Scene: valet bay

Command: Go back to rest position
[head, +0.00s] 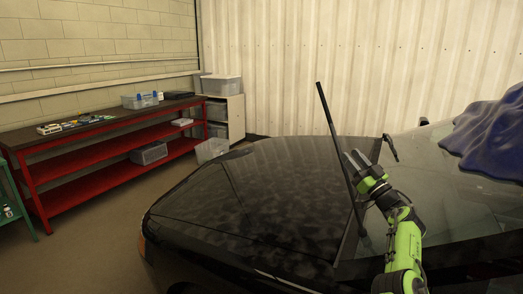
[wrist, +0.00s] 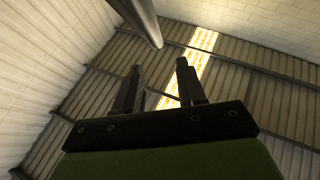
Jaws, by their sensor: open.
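My gripper (head: 351,162) is above the rear of the bonnet, in front of the windscreen, in the head view. In the wrist view my gripper (wrist: 160,85) has its two fingers apart with nothing between them, pointing at the ceiling. A raised wiper arm (head: 334,132) stands up from the base of the windscreen, just left of the gripper in the head view. I cannot tell whether they touch. A dark rod, likely the wiper (wrist: 143,18), crosses the top of the wrist view beyond the fingertips.
The black car (head: 250,190) fills the middle, its bonnet close under my arm. A blue cloth (head: 490,135) lies on the windscreen's right side. A red workbench (head: 95,135) with tools and boxes stands at the left wall. Bare floor (head: 95,240) is free at the lower left.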

